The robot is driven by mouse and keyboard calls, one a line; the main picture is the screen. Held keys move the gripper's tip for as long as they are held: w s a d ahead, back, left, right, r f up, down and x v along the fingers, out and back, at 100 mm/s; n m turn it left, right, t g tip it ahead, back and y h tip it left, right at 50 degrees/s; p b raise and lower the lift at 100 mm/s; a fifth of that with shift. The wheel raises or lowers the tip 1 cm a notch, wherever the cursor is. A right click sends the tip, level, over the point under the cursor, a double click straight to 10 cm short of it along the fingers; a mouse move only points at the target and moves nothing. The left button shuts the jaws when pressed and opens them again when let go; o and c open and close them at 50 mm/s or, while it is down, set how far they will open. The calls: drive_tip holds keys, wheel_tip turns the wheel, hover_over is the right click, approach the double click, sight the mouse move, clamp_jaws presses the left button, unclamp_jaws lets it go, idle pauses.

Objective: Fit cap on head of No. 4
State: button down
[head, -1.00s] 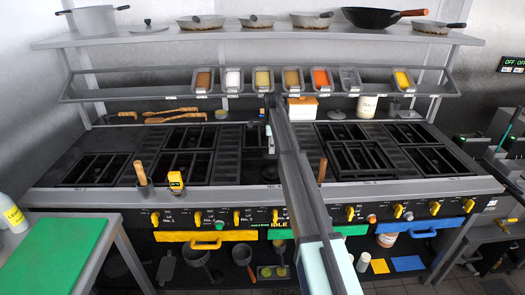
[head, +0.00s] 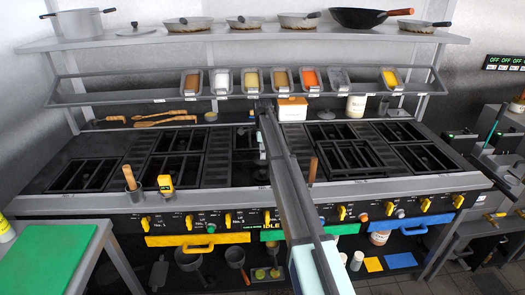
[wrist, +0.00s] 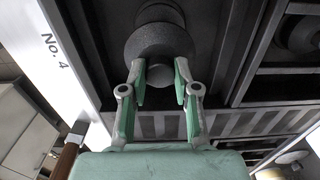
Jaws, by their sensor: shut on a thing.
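My gripper (wrist: 160,80) points at the stove top in the wrist view. Its green-padded fingers are shut on the light round knob (wrist: 159,73) of a dark grey round cap (wrist: 158,42). Another round dark part (wrist: 158,12) shows partly behind the cap; I cannot tell whether they touch. The label No. 4 (wrist: 55,50) is on the pale front rail at left. In the head view my gripper (head: 263,152) is small and mostly hidden by my arm, over the middle of the stove. The cap and the head of No. 4 cannot be made out there.
Square grates (head: 354,156) flank the middle section. A wooden-handled tool (head: 312,171) stands at the front rail right of my arm. A yellow device (head: 165,184) stands at the left. A sloping rack with several spice trays (head: 309,80) hangs behind, under a shelf (head: 225,38) of pans.

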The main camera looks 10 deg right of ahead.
drive_tip(key=b, duration=0.1)
hover_over(262, 172)
drive_tip(key=shift+w+d+f, duration=0.1)
drive_tip(key=shift+w+f, duration=0.05)
drive_tip(key=shift+f, duration=2.5)
drive_tip(key=shift+f+b, duration=0.5)
drive_tip(key=shift+f, duration=0.9)
drive_tip(key=c, duration=0.8)
unclamp_jaws()
drive_tip(key=shift+o, duration=0.2)
drive_tip(key=shift+r+p, duration=1.6)
drive_tip(key=shift+r, duration=2.4)
